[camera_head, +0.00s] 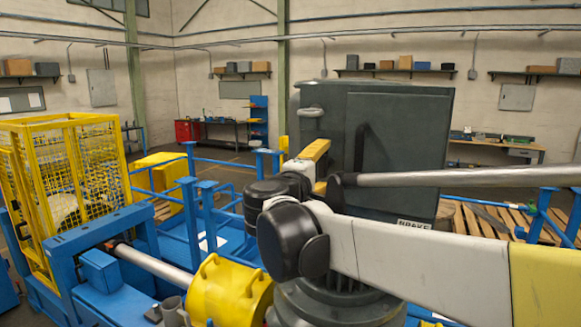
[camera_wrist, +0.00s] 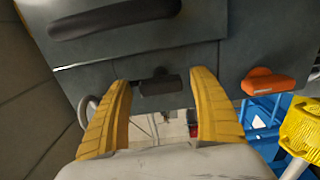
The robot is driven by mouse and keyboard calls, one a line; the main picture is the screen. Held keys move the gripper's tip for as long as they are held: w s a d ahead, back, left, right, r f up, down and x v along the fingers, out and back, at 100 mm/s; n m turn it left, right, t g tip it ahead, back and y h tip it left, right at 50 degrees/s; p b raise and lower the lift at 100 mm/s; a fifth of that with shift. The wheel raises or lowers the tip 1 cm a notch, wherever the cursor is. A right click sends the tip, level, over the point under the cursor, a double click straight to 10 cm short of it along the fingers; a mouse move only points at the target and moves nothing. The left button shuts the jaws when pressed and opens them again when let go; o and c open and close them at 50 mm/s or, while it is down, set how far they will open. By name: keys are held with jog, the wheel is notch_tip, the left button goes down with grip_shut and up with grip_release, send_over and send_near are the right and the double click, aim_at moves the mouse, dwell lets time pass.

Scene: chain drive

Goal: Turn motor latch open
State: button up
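A dark grey cabinet (camera_head: 400,130) with a long dark handle (camera_head: 361,147) and a label reading "BRAKE" (camera_head: 413,224) stands at centre. In the wrist view, a small dark latch (camera_wrist: 161,85) sits at the cabinet panel's edge, between my fingertips. An orange latch (camera_wrist: 268,82) sits to its right, outside the fingers. I cannot tell which is the motor latch. My gripper (camera_wrist: 163,80) is open, with its yellow fingers spread on either side of the dark latch; contact is unclear. In the head view, my wrist partly hides the fingers and the latches do not show clearly.
The long handle (camera_wrist: 115,18) spans the top of the wrist view. A grey knob (camera_head: 312,112) protrudes at the cabinet's upper left. Blue railings (camera_head: 196,215), a yellow mesh cage (camera_head: 75,180) and a yellow drum (camera_head: 230,290) stand left. Pallets (camera_head: 475,217) lie right.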

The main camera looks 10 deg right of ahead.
jog(key=v, duration=1.2)
